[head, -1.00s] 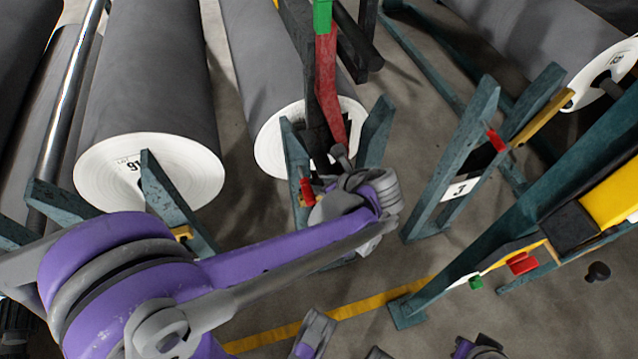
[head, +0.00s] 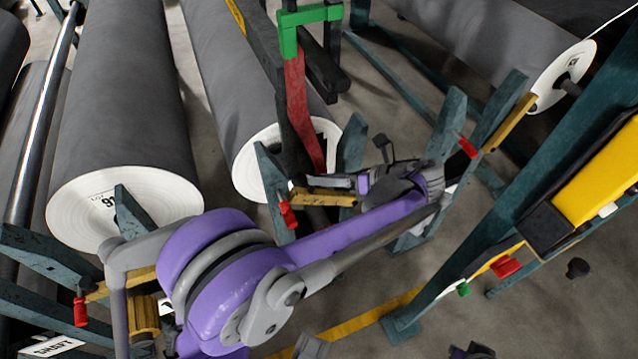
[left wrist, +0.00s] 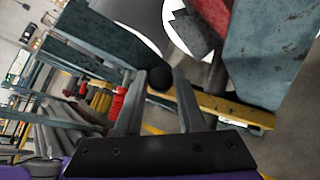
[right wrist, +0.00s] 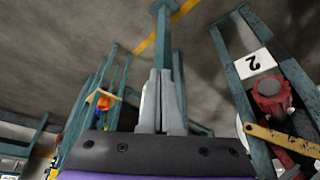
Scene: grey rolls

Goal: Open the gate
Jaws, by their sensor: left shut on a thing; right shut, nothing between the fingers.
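The gate I take to be the yellow bar (head: 322,197) at the middle rack, in front of a grey roll's white end. It spans between two teal posts, and a red handle (head: 287,214) hangs at its left end. The bar also shows in the left wrist view (left wrist: 225,107). My left gripper (head: 335,182) reaches in from the right, at the bar. In the left wrist view its fingers (left wrist: 160,85) are a little apart, closed on the bar, though the contact is partly hidden. My right gripper (right wrist: 162,78) is shut and empty, clear of the gate.
Grey rolls (head: 115,120) lie at left and behind. A red upright (head: 301,110) with a green top stands behind the bar. A teal frame with a yellow panel (head: 597,185) is at right. The right wrist view shows a rack labelled 2 (right wrist: 255,64). Floor is open in front.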

